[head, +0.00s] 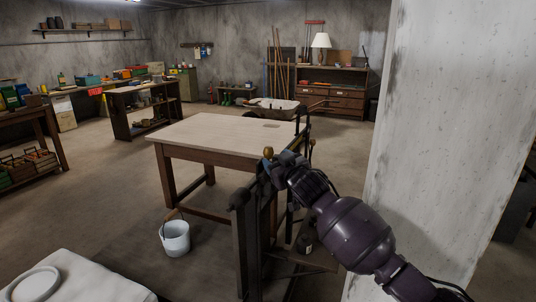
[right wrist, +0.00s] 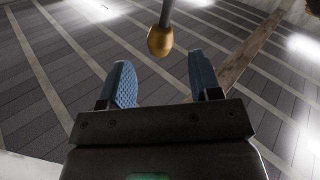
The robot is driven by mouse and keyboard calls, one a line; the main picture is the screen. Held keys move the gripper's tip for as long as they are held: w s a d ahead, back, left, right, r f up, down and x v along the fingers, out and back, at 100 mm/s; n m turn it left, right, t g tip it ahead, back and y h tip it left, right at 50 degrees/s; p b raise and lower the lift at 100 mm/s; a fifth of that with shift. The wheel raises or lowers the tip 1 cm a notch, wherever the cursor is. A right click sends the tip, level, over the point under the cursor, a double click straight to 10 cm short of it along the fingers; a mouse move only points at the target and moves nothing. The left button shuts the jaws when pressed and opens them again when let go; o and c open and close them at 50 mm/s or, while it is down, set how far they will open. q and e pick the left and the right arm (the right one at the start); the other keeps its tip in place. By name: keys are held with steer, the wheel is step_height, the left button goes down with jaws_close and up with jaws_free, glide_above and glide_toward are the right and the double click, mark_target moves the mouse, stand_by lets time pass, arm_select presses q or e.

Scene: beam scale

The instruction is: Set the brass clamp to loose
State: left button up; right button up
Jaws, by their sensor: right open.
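A brass knob (head: 268,152) shows at the top of my right gripper (head: 268,167) in the head view. In the right wrist view a brass knob (right wrist: 160,40) ends a dark rod (right wrist: 166,12), just beyond and between the blue fingertips of my right gripper (right wrist: 161,78). The fingers are spread apart and nothing is between them; the knob looks clear of both. A dark metal frame (head: 246,240), apparently the scale, stands below the gripper, partly hidden by my right arm. I cannot tell how the clamp is set. My left gripper is not in view.
A wooden table (head: 215,132) stands behind the frame. A white bucket (head: 175,238) is on the floor to the left. A pale wall or pillar (head: 450,110) is close on the right. A white-covered surface (head: 85,280) with a white dish is at the lower left.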

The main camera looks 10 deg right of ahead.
mark_target(271, 155)
steer(key=shift+b+x, duration=0.45)
steer(key=shift+x, duration=2.85)
steer(key=shift+f, duration=0.1)
jaws_close()
